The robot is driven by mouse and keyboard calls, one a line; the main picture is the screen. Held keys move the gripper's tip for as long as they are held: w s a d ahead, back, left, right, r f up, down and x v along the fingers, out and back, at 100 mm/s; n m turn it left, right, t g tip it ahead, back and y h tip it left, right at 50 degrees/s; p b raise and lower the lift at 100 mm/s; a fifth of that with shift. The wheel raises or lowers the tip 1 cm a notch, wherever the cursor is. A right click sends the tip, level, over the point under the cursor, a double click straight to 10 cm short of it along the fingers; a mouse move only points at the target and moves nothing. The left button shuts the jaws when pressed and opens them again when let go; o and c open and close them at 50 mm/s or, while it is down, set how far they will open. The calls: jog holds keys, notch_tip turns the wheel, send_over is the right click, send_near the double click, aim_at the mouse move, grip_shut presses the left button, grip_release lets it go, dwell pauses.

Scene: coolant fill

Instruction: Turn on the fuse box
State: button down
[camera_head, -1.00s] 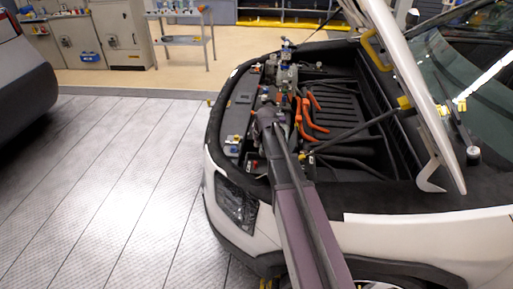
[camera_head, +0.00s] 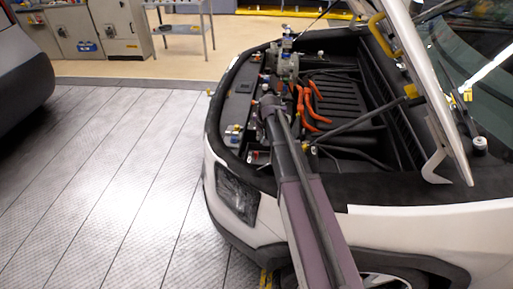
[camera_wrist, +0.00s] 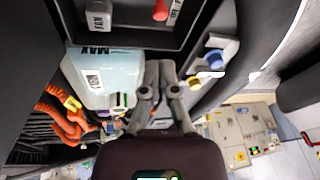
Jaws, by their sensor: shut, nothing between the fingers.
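In the wrist view, a black box (camera_wrist: 140,38) that looks like the fuse box fills the top edge. It carries a white block marked FAN (camera_wrist: 98,16), a red knob (camera_wrist: 161,10) and another labelled white piece (camera_wrist: 176,10), cut off by the frame. My gripper (camera_wrist: 159,64) is shut and empty, its fingertips just below the box's lower edge in the picture. I cannot tell whether they touch it. In the head view my arm reaches into the open engine bay, and the fingers and the box are too small to make out.
A pale tank marked MAX (camera_wrist: 105,72) is left of my fingers, with orange hoses (camera_wrist: 65,122) beyond. Blue (camera_wrist: 213,58) and yellow (camera_wrist: 195,83) caps are at right. The raised hood (camera_head: 425,85) stands right of my arm. Open floor (camera_head: 110,180) lies left of the car.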

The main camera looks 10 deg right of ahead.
aim_at(256, 155)
jog(key=shift+a+f, duration=0.1)
jog(key=shift+f, duration=0.1)
jog(key=b+x, duration=0.9)
jog(key=shift+w+f, duration=0.1)
jog(key=shift+f, duration=0.15)
dwell(0.3)
jog(key=shift+a, duration=0.1)
dwell(0.3)
